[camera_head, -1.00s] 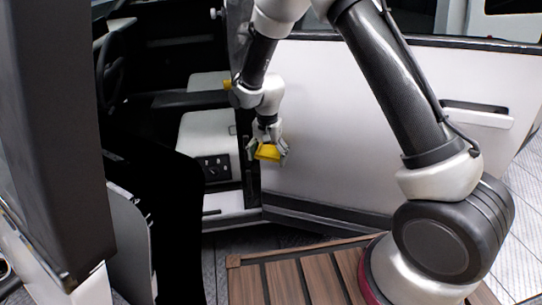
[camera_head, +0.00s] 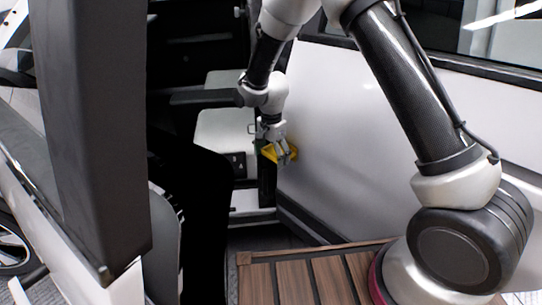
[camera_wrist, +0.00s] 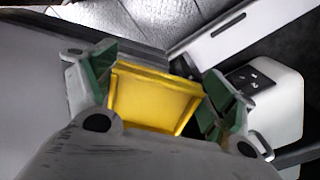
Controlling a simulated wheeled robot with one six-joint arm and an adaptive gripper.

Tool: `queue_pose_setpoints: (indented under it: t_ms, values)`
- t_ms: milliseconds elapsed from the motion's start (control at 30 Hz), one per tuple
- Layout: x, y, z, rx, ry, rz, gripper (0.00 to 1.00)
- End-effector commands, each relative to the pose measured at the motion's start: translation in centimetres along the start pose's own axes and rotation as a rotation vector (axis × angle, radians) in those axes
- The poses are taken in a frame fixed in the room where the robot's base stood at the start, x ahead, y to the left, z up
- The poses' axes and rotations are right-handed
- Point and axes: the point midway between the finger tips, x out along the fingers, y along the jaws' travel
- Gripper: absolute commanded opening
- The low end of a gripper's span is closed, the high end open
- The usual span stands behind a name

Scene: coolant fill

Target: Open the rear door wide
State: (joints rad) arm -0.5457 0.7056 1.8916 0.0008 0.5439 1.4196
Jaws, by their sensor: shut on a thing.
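The rear door (camera_head: 350,140) is the large white panel behind my arm in the head view. Its near edge stands beside the dark cabin opening and it slants outward toward the right. My gripper (camera_head: 281,153) is at that edge, shut on a yellow piece (camera_head: 270,152). In the wrist view, my gripper (camera_wrist: 158,100) has its green-padded fingers on both sides of the yellow piece (camera_wrist: 150,100), which looks like a framed plate. I cannot tell how the yellow piece joins the door. The door's far end is outside the picture.
The cabin opening shows a light seat base (camera_head: 222,135) and a switch panel (camera_head: 238,163). A dark upright panel (camera_head: 95,130) stands at the left. A wheel (camera_head: 10,243) shows at the lower left edge.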

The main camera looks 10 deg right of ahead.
Motion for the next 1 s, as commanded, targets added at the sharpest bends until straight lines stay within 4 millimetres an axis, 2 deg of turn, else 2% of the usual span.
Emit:
queue_pose_setpoints:
  t_ms: [167,200,267,767,867,1000]
  values:
    - [-0.3,-0.2,-0.5,0.009,0.003,-0.009,0.41]
    - [-0.3,-0.2,-0.5,0.010,0.004,-0.009,0.90]
    - [-0.3,-0.2,-0.5,0.010,0.004,-0.009,1.00]
    - [-0.5,0.0,-0.3,0.006,0.001,-0.003,1.00]
    - [-1.8,-0.1,-0.3,0.006,0.002,-0.005,1.00]
    - [-4.8,-0.1,-0.4,0.007,0.002,-0.007,1.00]
